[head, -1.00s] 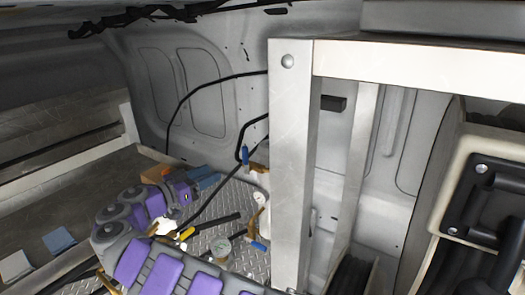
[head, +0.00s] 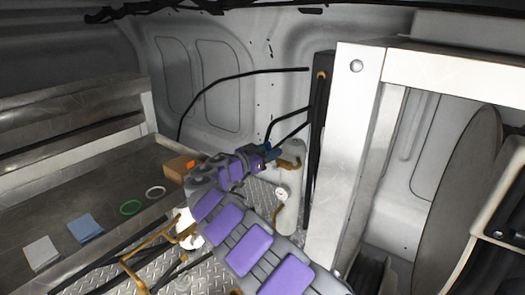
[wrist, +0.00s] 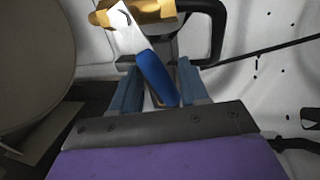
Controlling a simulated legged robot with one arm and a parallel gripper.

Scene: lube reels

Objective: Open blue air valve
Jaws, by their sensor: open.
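The blue air valve handle (wrist: 157,78) is a blue-sleeved lever on a pale metal arm. It slants down to the right from a brass valve body (wrist: 150,12) at the top of the wrist view. My gripper (wrist: 158,75) is open, with its two blue fingers on either side of the handle's lower part. I cannot tell whether either finger touches it. In the head view my gripper (head: 270,152) is at the brass fitting (head: 290,164) by the back wall, and it mostly hides the blue handle.
A white metal frame post (head: 343,150) stands close to the right of my arm. Black hoses (head: 290,114) run along the wall to the valve. A shelf at left (head: 100,190) holds cloths, rings and an orange-brown box (head: 180,168).

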